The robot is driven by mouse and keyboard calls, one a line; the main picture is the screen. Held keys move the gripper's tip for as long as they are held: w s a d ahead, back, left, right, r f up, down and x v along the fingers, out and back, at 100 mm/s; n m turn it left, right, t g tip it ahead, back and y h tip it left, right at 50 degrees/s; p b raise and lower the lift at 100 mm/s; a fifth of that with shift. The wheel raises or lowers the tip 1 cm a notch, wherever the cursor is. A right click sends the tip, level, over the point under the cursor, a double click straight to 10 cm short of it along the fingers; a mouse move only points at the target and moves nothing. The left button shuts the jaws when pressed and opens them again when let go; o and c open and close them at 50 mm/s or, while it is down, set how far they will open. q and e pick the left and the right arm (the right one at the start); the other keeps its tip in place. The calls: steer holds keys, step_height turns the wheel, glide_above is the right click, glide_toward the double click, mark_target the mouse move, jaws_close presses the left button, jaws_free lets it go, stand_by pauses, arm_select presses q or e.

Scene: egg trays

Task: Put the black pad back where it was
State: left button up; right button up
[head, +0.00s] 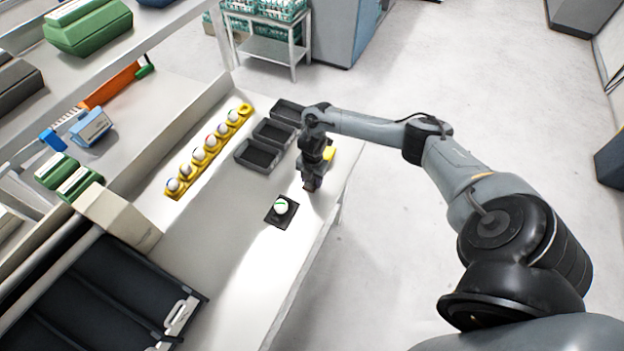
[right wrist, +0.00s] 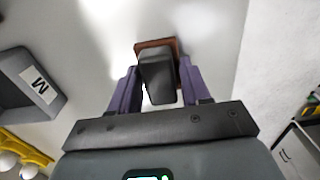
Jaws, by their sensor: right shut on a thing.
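The black pad (right wrist: 158,80) is a dark block with a brown plate at its far end, seen in the right wrist view. My right gripper (right wrist: 157,88) is shut on it, one purple finger on each side. In the head view my right gripper (head: 311,184) points down over the white table near its right edge, and the brown end of the pad shows small below it. Whether the pad touches the table cannot be told. My left gripper is not in view.
A dark square mat (head: 271,218) with a white egg (head: 281,205) lies close by, left of the gripper. Grey trays (head: 242,155) and a yellow egg rack (head: 176,193) stand farther back. A yellow thing (head: 329,153) is partly behind my arm. The table's front is clear.

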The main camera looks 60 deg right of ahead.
steer(key=shift+f, duration=0.2)
steer(key=shift+f, duration=0.15)
steer(key=o, duration=0.9)
steer(key=shift+o, duration=0.2)
steer(key=shift+r, duration=0.4)
step_height(320, 180, up, 12)
steer(key=p, duration=0.3)
steer(key=shift+f, duration=0.2)
